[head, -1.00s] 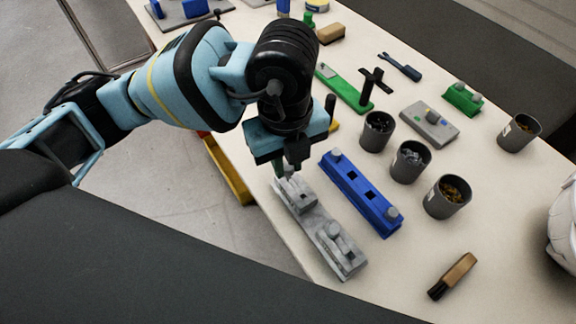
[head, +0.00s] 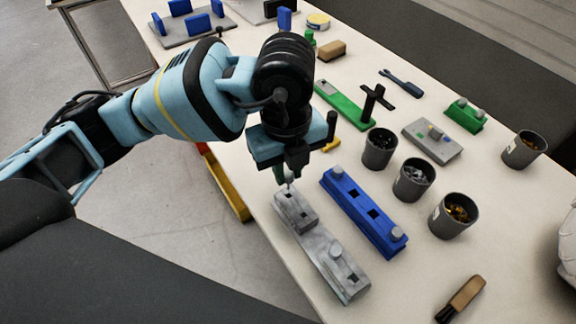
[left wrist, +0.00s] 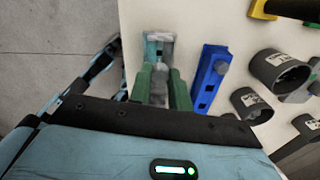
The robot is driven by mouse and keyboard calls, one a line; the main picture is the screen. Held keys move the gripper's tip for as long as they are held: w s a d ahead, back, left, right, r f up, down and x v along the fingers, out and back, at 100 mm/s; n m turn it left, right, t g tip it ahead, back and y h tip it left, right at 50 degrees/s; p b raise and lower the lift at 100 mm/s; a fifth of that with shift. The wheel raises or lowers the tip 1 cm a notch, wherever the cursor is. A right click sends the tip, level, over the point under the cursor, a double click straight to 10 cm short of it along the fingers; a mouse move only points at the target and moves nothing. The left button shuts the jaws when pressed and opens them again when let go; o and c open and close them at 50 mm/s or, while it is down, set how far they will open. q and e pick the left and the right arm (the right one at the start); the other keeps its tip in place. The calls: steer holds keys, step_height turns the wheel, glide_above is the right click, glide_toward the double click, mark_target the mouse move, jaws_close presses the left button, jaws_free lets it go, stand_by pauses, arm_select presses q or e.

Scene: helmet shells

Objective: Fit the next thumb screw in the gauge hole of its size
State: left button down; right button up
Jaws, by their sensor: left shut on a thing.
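My left gripper (head: 287,178) is shut on a small grey thumb screw (head: 289,184), mostly hidden by the fingers, over the far end of the grey gauge block. In the left wrist view my green fingers (left wrist: 161,88) point at the gauge, whose end (left wrist: 160,38) shows beyond them. Whether the held screw touches the gauge I cannot tell. My right gripper is not in view.
A blue block (head: 365,205) with two open square holes and a grey screw at each end lies right of the gauge. Grey cups (head: 413,180) of small parts stand beyond it. A brush (head: 461,298) lies at the front right. Table between brush and gauge is clear.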

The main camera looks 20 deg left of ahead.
mark_target(288, 187)
arm_select(q)
steer(key=shift+f, duration=1.1)
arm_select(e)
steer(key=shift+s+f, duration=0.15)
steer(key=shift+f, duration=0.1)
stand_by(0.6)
